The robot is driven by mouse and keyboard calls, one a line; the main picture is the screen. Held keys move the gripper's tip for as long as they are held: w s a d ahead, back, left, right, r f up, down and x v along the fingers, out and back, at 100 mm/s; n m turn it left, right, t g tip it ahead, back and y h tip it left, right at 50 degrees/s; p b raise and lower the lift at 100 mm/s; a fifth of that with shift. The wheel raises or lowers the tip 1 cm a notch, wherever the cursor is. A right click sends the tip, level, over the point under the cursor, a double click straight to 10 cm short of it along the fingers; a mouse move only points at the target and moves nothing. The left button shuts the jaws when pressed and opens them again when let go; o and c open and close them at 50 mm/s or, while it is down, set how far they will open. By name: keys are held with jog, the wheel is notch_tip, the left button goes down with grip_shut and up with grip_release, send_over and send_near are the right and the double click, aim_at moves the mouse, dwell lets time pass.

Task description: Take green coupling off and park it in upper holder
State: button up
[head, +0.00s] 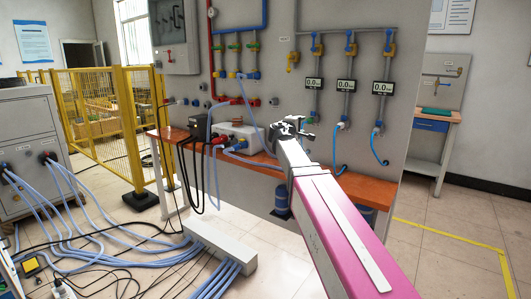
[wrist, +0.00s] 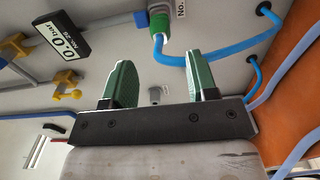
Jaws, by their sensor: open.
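The green coupling (wrist: 160,22) is at the top of the wrist view, with a grey-white body and a green end. A blue hose (wrist: 188,60) leaves it and bends right. My gripper (wrist: 160,68) is open, its two green fingers spread apart, with nothing between them. The coupling lies apart from the fingers, beyond their tips. A small grey stub (wrist: 155,95) on the panel shows between the fingers; I cannot tell if it is a holder. In the head view my gripper (head: 292,127) is in front of the panel, and I cannot make out the green coupling there.
The grey panel (head: 285,50) carries pipes, valves and several pressure displays (head: 345,86). One display (wrist: 60,38) is left of the coupling in the wrist view. The orange bench (head: 265,163) runs below the panel. Blue hoses (head: 376,150) hang near the arm.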

aim_at(307, 122)
jog(key=shift+w, duration=0.1)
jog(key=shift+x, duration=4.45)
grip_shut()
jog(key=shift+s, duration=0.2)
jog(key=shift+v, duration=2.85)
jog(key=shift+a, duration=0.1)
